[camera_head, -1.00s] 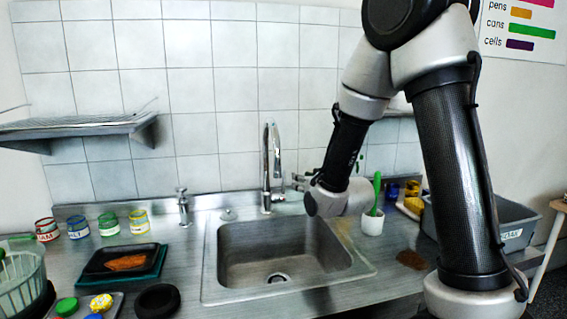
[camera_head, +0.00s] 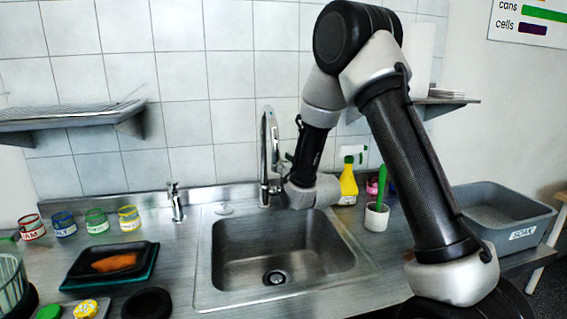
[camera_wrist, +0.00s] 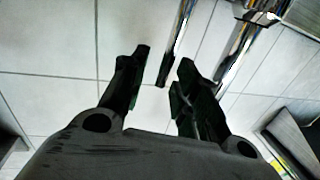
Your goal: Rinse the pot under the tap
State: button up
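The chrome tap (camera_head: 266,160) stands behind the steel sink (camera_head: 205,262), which looks empty. No water shows from the tap. I see no cooking pot for certain; a small white pot (camera_head: 377,219) holding a green-handled brush (camera_head: 381,183) stands right of the sink. My gripper is mostly hidden in the head view, beside the tap behind my wrist. In the wrist view my gripper (camera_wrist: 163,58) has its two dark fingers apart and nothing between them. Chrome bars of the tap (camera_wrist: 182,42) show beyond the fingers, against wall tiles.
A grey bin marked SOAK (camera_head: 490,215) stands at the right. A yellow spray bottle (camera_head: 348,184) is behind the white pot. A shelf (camera_head: 70,122) juts from the wall.

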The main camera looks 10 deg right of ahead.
grip_shut()
jog(key=shift+s+f+t, duration=0.1)
jog(key=shift+s+t, duration=0.15)
jog(key=shift+t, duration=0.05)
jog(key=shift+s+t, duration=0.45)
jog(key=shift+t, duration=0.05)
grip_release()
